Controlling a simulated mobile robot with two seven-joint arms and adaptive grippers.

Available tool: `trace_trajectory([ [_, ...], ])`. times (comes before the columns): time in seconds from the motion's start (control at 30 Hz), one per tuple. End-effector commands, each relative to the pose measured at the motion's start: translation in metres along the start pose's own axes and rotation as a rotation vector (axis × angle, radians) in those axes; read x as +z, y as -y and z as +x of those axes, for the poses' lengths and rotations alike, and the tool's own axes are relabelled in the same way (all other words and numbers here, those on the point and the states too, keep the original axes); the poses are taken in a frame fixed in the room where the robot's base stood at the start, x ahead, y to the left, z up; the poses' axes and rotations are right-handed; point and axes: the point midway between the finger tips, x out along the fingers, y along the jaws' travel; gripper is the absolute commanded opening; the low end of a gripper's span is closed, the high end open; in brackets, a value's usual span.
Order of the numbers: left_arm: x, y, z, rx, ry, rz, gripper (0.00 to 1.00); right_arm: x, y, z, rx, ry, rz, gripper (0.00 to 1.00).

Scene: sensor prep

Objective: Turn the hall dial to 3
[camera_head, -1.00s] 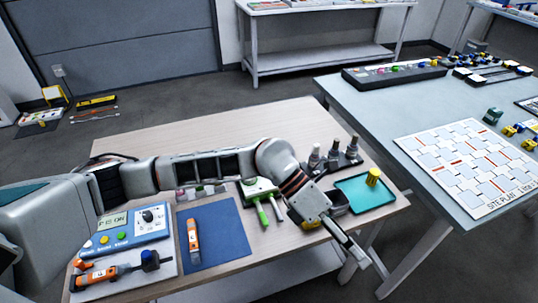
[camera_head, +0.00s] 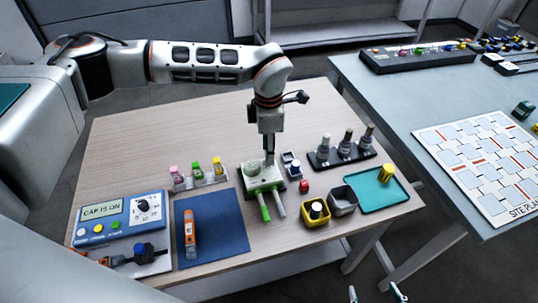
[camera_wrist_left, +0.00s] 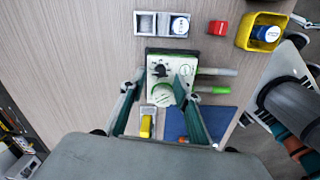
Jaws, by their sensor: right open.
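A pale box with a green-marked face (camera_head: 263,178) stands mid-table. In the left wrist view, the box (camera_wrist_left: 152,101) shows a black knob (camera_wrist_left: 159,70) and a round pale disc (camera_wrist_left: 162,94). My left gripper (camera_head: 268,160) points down over this box; its fingers (camera_wrist_left: 160,80) are open around its face, with nothing seen between them. A blue meter (camera_head: 95,228) at the left front reads "CAP IS ON" and has a black-pointer dial (camera_head: 144,206). I cannot tell which knob is the hall dial, nor read its setting. My right gripper (camera_head: 375,293) is open and empty at the bottom edge.
Green and white pens (camera_head: 272,206) lie in front of the box. A blue mat (camera_head: 225,238), a rack of coloured vials (camera_head: 200,180), a yellow bin (camera_head: 304,217), a grey bin (camera_head: 342,201) and a teal tray (camera_head: 365,200) surround it. The table's back left is clear.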

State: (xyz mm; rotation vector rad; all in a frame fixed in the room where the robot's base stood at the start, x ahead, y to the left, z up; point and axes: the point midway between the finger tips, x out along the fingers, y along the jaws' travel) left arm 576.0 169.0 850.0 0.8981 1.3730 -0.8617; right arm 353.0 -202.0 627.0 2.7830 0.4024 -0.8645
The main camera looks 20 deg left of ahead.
Motion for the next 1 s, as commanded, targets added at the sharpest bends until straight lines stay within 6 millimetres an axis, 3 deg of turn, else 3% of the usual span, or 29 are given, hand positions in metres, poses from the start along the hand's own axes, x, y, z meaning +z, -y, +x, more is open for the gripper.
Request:
trace_trajectory([
  [0.2, 0.0, 0.001, 0.025, -0.002, 0.001, 0.0, 0.32, 0.002, 0.001, 0.001, -0.001, 0.002, 0.0, 0.7],
  [0.57, 0.001, 0.001, 0.031, -0.001, 0.002, 0.001, 0.32, 0.002, 0.001, 0.001, -0.001, 0.001, 0.001, 0.7],
  [0.7, 0.001, 0.001, 0.031, -0.001, 0.002, 0.001, 0.01, 0.001, 0.001, 0.001, 0.0, 0.0, 0.001, 0.7],
  [1.0, 0.001, 0.001, 0.03, -0.001, 0.003, 0.011, 0.0, -0.001, 0.0, 0.001, 0.001, -0.002, 0.001, 0.7],
])
